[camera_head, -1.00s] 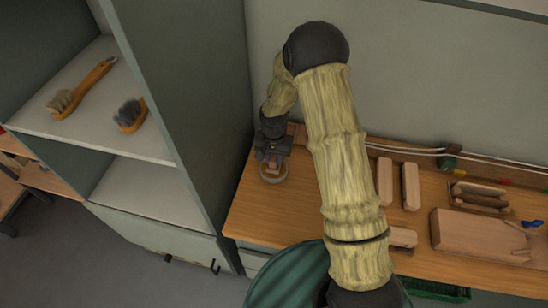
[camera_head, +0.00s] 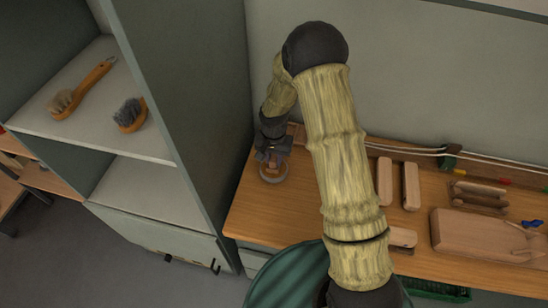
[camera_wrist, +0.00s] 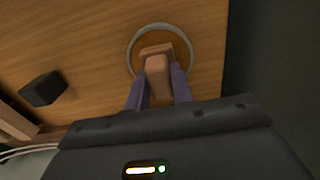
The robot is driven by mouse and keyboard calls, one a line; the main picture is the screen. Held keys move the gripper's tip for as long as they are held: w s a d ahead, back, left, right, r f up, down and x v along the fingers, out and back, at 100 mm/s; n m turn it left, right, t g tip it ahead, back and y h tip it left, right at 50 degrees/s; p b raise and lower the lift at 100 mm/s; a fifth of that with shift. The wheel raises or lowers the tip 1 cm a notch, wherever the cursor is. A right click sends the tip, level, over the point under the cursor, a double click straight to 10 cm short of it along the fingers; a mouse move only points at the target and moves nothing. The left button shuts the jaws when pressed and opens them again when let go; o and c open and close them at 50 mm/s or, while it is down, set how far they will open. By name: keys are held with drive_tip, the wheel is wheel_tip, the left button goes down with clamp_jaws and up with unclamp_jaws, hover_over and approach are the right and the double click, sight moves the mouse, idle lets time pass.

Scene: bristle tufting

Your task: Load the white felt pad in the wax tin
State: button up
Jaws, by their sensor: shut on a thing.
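My gripper (camera_head: 272,158) is at the left end of the workbench. In the wrist view my gripper (camera_wrist: 158,88) is shut on a small tan block-like handle (camera_wrist: 157,68) with a wider end away from me. A round tin (camera_wrist: 193,52) with a pale rim and brown inside lies on the wood, and the handle's wide end overlaps its opening. The tin (camera_head: 274,182) also shows below my gripper in the head view. I cannot tell whether the held piece touches the tin's inside. No white felt is visible; the underside of the held piece is hidden.
A dark block (camera_wrist: 43,89) stands on the bench to the left in the wrist view. Wooden blocks (camera_head: 411,186) and a wide board (camera_head: 475,234) lie to the right. A shelf unit (camera_head: 195,130) with two brushes stands close on the left.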

sight(274, 157)
drive_tip(key=shift+r+p, duration=2.55)
drive_tip(key=shift+r, duration=0.95)
drive_tip(key=shift+f, duration=0.1)
